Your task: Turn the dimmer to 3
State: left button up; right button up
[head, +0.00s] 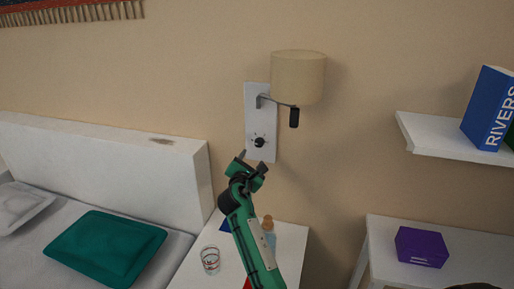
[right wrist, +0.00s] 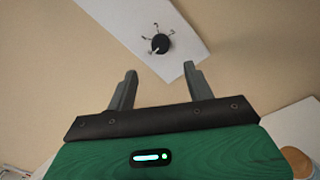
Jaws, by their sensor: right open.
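The dimmer is a round black knob (head: 260,142) low on a white wall plate (head: 261,100) under a lamp. It also shows in the right wrist view (right wrist: 160,43), with small marks around it that are too small to read for sure. A pale pointer on the knob is directed to its lower left in that view. My right gripper (head: 252,164) is open and empty, just below the knob in the head view. In the right wrist view its two fingers (right wrist: 157,78) stand apart, with the knob beyond the gap and not touched. My left gripper is not in view.
A wall lamp with a beige shade (head: 298,77) and a black handle (head: 294,117) hangs above the knob. A nightstand (head: 196,262) below holds a glass (head: 210,259) and a bottle (head: 268,228). A bed headboard (head: 120,165) is left; a shelf (head: 440,137) is right.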

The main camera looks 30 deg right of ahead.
aim_at(259, 145)
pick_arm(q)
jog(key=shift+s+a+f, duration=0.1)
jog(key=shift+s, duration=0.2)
pick_arm(e)
jog(key=x, duration=1)
jog(key=shift+d+f, duration=0.15)
jog(key=c, duration=1)
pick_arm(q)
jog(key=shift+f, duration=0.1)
